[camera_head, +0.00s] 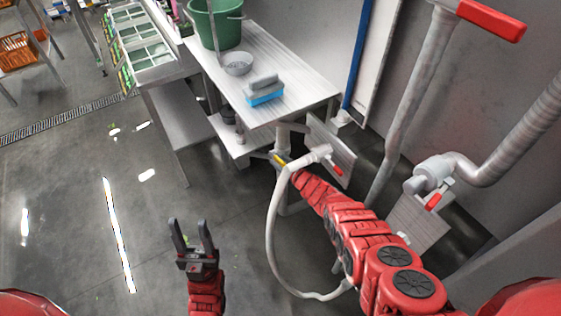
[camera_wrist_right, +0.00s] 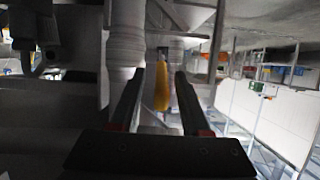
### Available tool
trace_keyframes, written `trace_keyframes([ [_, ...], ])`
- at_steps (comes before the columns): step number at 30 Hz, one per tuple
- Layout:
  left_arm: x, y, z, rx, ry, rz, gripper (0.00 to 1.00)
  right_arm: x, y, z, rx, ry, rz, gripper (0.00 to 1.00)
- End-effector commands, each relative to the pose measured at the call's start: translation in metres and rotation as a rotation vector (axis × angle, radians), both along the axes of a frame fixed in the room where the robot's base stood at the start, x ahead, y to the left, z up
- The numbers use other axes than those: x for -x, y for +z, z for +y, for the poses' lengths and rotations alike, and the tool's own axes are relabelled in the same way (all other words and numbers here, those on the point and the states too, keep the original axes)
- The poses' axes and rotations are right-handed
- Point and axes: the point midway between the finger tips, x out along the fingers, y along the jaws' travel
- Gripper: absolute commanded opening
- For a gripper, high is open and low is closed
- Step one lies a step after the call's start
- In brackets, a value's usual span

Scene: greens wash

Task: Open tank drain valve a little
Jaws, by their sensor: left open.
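The drain valve has a yellow lever handle (camera_head: 279,160) under the steel table, beside a pale vertical pipe. In the right wrist view the yellow handle (camera_wrist_right: 162,86) sits between the two fingers of my right gripper (camera_wrist_right: 161,74), with a visible gap on each side. The right gripper is open around it. In the head view my right arm reaches in under the table edge, and its gripper is mostly hidden. My left gripper (camera_head: 190,228) is open and empty above the floor, well left of the valve.
A steel table (camera_head: 285,60) carries a green bucket (camera_head: 217,22), a metal bowl (camera_head: 237,64) and a blue-and-grey sponge (camera_head: 264,92). A white hose (camera_head: 270,235) loops beside my right arm. Red-handled valves (camera_head: 433,202) are on the right.

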Motion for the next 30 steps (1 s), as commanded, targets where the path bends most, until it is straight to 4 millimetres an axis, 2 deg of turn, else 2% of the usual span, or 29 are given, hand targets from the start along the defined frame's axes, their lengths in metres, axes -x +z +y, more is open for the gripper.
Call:
trace_keyframes([
  [7,0.0,0.0,0.0,0.0,0.0,0.0,0.5,0.001,0.0,0.0,0.0,0.001,0.001,0.47],
  [11,0.0,0.008,0.0,0.0,0.0,0.0,0.5,0.004,0.004,-0.001,0.001,0.001,0.002,0.47],
  [17,0.0,0.044,0.0,0.0,0.0,0.0,0.5,0.021,0.019,-0.011,-0.001,0.001,0.002,0.47],
  [30,0.0,0.136,0.0,0.0,0.0,0.0,0.5,0.086,0.048,-0.049,0.001,-0.001,0.005,0.47],
])
